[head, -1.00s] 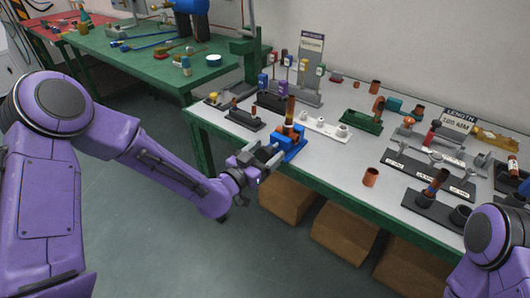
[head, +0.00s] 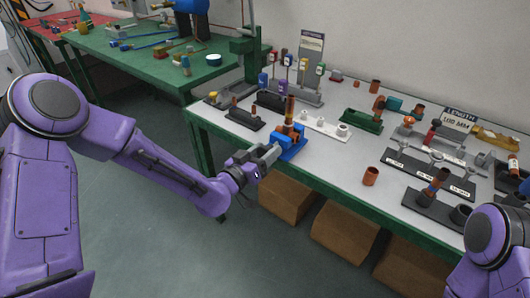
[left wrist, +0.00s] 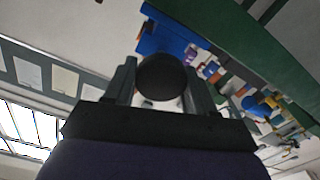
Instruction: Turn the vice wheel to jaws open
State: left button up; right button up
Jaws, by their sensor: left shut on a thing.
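The blue vice (head: 291,146) stands at the front edge of the near workbench, with a copper-coloured pipe (head: 290,108) upright in it. My left gripper (head: 272,150) is at the front side of the vice. In the left wrist view a round black wheel (left wrist: 161,77) sits between the two fingers of the left gripper (left wrist: 160,90), which is shut on it. The blue vice body (left wrist: 165,38) shows behind the wheel. The wheel is hidden by the gripper in the head view. My right gripper is out of view; only part of my right arm shows at the lower right.
The workbench (head: 330,165) carries several fixtures, including a white rack (head: 322,128), a green block (head: 361,121) and a loose copper ring (head: 370,176). Cardboard boxes (head: 343,233) stand under it. A second green table (head: 140,58) is behind at left.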

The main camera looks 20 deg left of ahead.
pick_arm(q)
jog(key=n, duration=0.4)
jog(key=shift+a+f+n, duration=0.1)
jog(key=shift+n, duration=0.3)
jog(key=n, duration=0.5)
jog(key=shift+f+b, duration=0.1)
jog(key=shift+b, duration=0.2)
jog(key=o, duration=0.9)
jog(key=shift+a, duration=0.1)
jog(key=shift+o, duration=0.2)
jog(key=v, duration=1)
jog(key=shift+s, duration=0.25)
